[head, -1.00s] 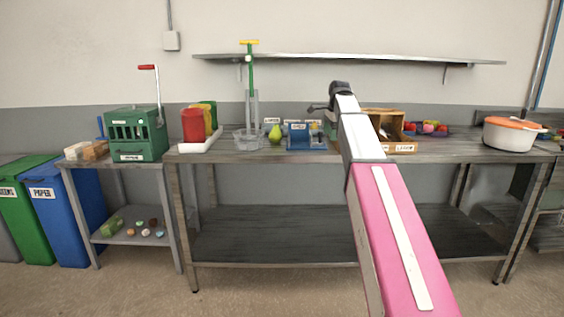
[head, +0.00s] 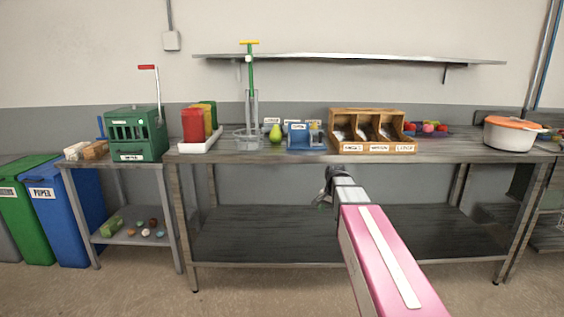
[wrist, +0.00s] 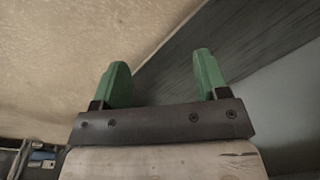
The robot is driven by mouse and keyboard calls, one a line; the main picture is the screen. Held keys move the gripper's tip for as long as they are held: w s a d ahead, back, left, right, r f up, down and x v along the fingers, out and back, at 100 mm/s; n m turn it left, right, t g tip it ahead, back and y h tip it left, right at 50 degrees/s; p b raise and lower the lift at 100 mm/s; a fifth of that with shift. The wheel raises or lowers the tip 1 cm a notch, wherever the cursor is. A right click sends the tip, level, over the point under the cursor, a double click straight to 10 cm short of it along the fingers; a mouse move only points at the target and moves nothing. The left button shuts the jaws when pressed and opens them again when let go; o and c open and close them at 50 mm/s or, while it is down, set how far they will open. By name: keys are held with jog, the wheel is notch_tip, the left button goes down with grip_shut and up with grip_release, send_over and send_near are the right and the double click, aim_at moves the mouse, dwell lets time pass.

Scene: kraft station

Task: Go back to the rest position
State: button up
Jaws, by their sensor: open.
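My gripper (wrist: 160,80) is open in the wrist view, its two green fingers wide apart with nothing between them. In the head view my gripper (head: 322,200) is small and partly turned away, at the end of my pink arm, below the front edge of the long table (head: 260,157) and in front of its lower shelf. The wrist view shows floor and a dark grey plank surface beyond the fingers; neither finger visibly touches anything.
On the table stand a wooden three-compartment box (head: 377,148), a blue holder (head: 299,137), a green pear-shaped thing (head: 275,133), a clear container (head: 247,141) and an orange-lidded pot (head: 511,138). The lower shelf (head: 270,232) is bare. A green crank box (head: 133,133) and bins (head: 62,205) are left.

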jog(key=s+f+n, duration=0.7)
jog(key=s+f, duration=0.9)
jog(key=s, duration=0.2)
jog(key=shift+s+a+n+g+h, duration=0.15)
jog(key=shift+s+n+g+h, duration=0.15)
jog(key=shift+g, duration=0.1)
jog(key=shift+f, duration=0.1)
